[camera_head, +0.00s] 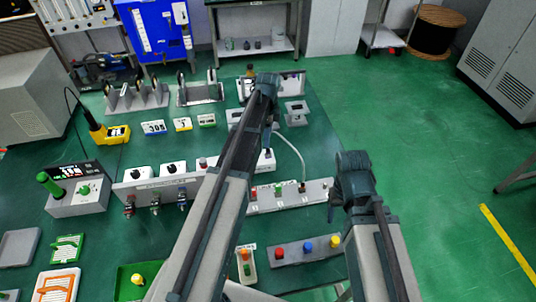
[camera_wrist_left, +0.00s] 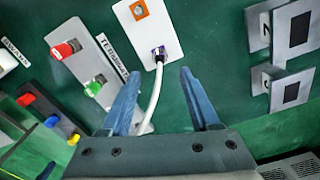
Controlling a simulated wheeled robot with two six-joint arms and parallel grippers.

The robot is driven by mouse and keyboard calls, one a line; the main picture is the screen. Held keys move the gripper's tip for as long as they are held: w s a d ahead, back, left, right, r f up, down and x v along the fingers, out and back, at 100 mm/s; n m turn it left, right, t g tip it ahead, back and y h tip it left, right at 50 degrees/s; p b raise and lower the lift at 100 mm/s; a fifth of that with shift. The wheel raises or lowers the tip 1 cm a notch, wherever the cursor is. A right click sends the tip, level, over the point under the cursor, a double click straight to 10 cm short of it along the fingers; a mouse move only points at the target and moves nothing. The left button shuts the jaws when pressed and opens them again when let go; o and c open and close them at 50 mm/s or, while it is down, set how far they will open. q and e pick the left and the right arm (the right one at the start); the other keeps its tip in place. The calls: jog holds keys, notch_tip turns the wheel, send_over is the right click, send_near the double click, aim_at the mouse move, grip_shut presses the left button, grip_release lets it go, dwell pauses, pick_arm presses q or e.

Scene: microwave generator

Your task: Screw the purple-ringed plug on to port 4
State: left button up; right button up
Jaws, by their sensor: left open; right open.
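In the left wrist view a dark plug with purple at its base (camera_wrist_left: 159,54) sits on a white plate (camera_wrist_left: 136,28). A white cable (camera_wrist_left: 155,97) runs from it towards the terminal panel (camera_wrist_left: 85,62). That panel has a red cap (camera_wrist_left: 64,50) and a green cap (camera_wrist_left: 94,88); its far part is hidden behind my gripper. My left gripper (camera_wrist_left: 160,73) is open, its fingertips just short of the plug and either side of the cable. In the head view the cable (camera_head: 294,147) reaches the terminal panel (camera_head: 317,190). My right gripper (camera_head: 333,207) is open, mostly hidden by its wrist.
A grey box with red, blue and yellow knobs (camera_head: 290,252) stands in front of the terminal panel. A white-topped switch box (camera_head: 150,186) stands left of my left arm.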

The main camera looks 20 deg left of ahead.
pick_arm(q)
notch_tip(320, 180, down, 7)
jog(key=b, duration=0.6)
pick_arm(e)
notch_tip(320, 180, down, 7)
pick_arm(q)
grip_shut()
